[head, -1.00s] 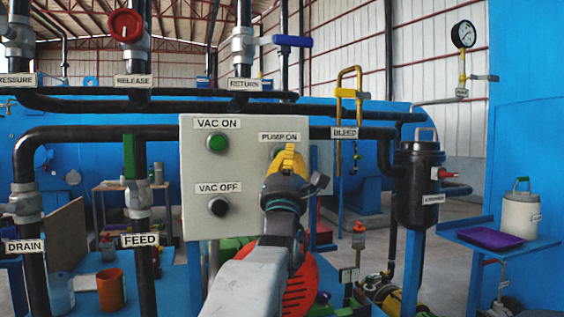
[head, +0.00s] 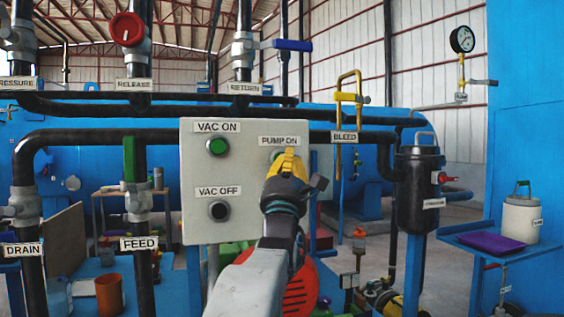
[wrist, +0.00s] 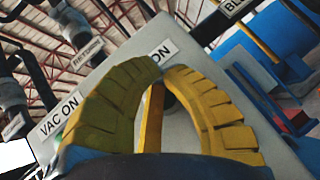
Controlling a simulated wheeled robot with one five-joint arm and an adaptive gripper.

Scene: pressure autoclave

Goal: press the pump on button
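The grey control panel (head: 197,155) stands upright in front of me. Its "PUMP ON" label (head: 284,141) is at the upper right, and the pump on button (head: 273,155) below it is mostly hidden behind my gripper (head: 289,153). The yellow fingers are in front of the panel just below the label; I cannot tell if they touch the button. In the wrist view the fingertips (wrist: 159,70) meet, with nothing seen held. A dark round part (wrist: 169,101) shows between the fingers; I cannot tell which button it is.
The green VAC ON button (head: 217,146) and black VAC OFF button (head: 218,210) are left on the panel. Black pipes (head: 80,133) run beside and above it. A black strainer canister (head: 418,195) stands to the right, with a yellow bleed pipe (head: 339,110) nearer.

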